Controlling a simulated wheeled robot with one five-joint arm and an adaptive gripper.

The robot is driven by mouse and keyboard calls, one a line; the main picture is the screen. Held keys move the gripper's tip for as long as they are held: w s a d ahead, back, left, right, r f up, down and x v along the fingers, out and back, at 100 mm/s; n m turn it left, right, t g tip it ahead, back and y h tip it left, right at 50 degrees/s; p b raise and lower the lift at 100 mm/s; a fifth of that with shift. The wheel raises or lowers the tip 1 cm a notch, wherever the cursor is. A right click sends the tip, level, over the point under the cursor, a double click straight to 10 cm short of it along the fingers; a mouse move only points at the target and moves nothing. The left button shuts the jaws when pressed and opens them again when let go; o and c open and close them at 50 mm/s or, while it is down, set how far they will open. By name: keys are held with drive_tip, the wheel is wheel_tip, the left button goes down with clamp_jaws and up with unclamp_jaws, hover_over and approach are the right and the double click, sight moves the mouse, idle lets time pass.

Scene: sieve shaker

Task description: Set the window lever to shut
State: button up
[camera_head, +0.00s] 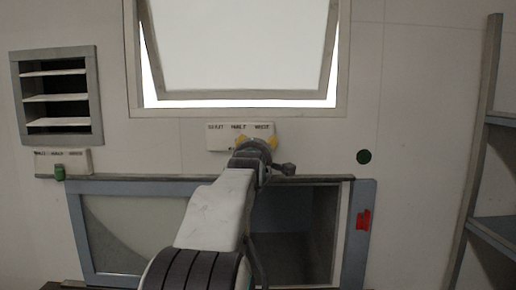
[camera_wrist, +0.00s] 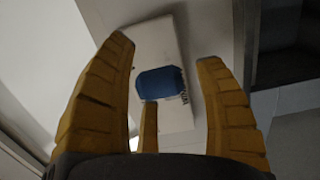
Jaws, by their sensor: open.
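The window (camera_head: 240,45) has its pane tilted in the frame, with bright gaps along its sides and bottom. Below it is a white plate (camera_head: 222,134) with dark lettering, too small to read surely. The plate also shows in the wrist view (camera_wrist: 157,42). A blue knob (camera_wrist: 160,83), apparently the window lever, stands in front of the plate. My gripper (camera_wrist: 166,52) is open, with its yellow fingers on either side of the knob and a gap to each. In the head view, my gripper (camera_head: 255,141) hides the knob.
A slatted vent (camera_head: 57,95) is at left, above another lettered plate (camera_head: 78,161) with a green knob (camera_head: 60,173). A cabinet with a blue-grey frame (camera_head: 360,240) is below my gripper. A green disc (camera_head: 364,157) is on the wall. Shelving (camera_head: 484,140) stands at right.

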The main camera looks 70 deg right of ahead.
drive_tip(key=shift+r, duration=0.15)
clamp_jaws()
idle(0.4)
drive_tip(key=shift+a+r+b, duration=0.1)
drive_tip(key=shift+a+b, duration=0.1)
drive_tip(key=shift+b, duration=0.55)
